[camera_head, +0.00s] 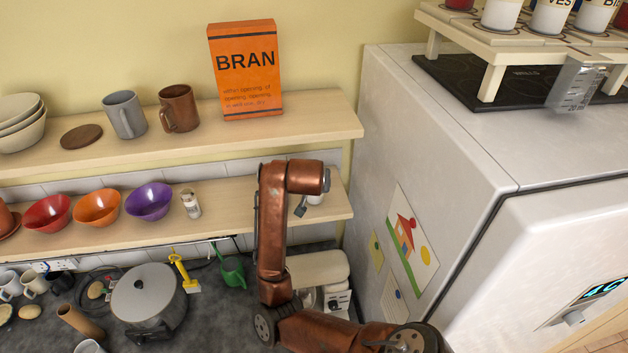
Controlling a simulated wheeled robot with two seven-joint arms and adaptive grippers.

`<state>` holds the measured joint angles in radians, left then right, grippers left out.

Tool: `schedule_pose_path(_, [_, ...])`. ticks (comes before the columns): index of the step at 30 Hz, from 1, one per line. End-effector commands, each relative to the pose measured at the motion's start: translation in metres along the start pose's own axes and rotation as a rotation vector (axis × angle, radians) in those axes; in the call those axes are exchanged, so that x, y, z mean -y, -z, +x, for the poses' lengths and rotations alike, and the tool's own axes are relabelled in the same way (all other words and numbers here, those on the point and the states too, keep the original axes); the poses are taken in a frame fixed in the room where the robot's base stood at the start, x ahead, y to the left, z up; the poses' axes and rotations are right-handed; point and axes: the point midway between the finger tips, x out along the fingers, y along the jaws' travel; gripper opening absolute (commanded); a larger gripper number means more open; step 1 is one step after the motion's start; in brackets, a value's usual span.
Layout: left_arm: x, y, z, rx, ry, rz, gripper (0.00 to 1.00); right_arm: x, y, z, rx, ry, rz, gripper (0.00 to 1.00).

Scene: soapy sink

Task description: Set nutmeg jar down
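My copper-coloured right arm comes in from the bottom right and bends over the lower shelf (235,206). Its gripper (302,208) is mostly hidden behind the wrist, and only a dark finger part shows near the right end of that shelf. A small whitish thing (317,199) shows beside the finger, partly hidden by the wrist. I cannot tell whether it is the nutmeg jar, or whether it is held or stands on the shelf. A small pale jar (190,204) stands on the lower shelf right of the purple bowl; its label is unreadable. My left gripper is not in view.
Red, orange and purple (149,201) bowls line the lower shelf. The upper shelf holds mugs (179,108) and an orange BRAN box (246,70). A pot (148,297) and green watering can (232,271) are below. The white fridge (440,150) stands close on the right.

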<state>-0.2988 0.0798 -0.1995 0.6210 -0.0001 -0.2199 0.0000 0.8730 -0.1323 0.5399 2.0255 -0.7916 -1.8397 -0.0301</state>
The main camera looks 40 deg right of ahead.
Motion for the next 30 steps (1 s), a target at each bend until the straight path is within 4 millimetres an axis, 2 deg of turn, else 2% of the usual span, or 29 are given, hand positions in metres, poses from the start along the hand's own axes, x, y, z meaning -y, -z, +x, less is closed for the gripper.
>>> schedule_pose_path(12, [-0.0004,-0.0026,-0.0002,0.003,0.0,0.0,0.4,0.0003,-0.0042,0.0036,0.0,0.001,0.0,0.07])
schedule_pose_path(13, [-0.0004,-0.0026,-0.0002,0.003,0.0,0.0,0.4,0.0002,-0.0042,0.0036,0.0,0.001,0.0,0.4])
schedule_pose_path(20, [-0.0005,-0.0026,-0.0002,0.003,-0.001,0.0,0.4,0.0001,-0.0038,0.0034,0.0,0.0,0.0,0.55])
schedule_pose_path(30, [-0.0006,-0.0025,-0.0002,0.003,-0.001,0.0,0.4,0.0,-0.0004,0.0004,-0.002,0.0,0.0,0.55])
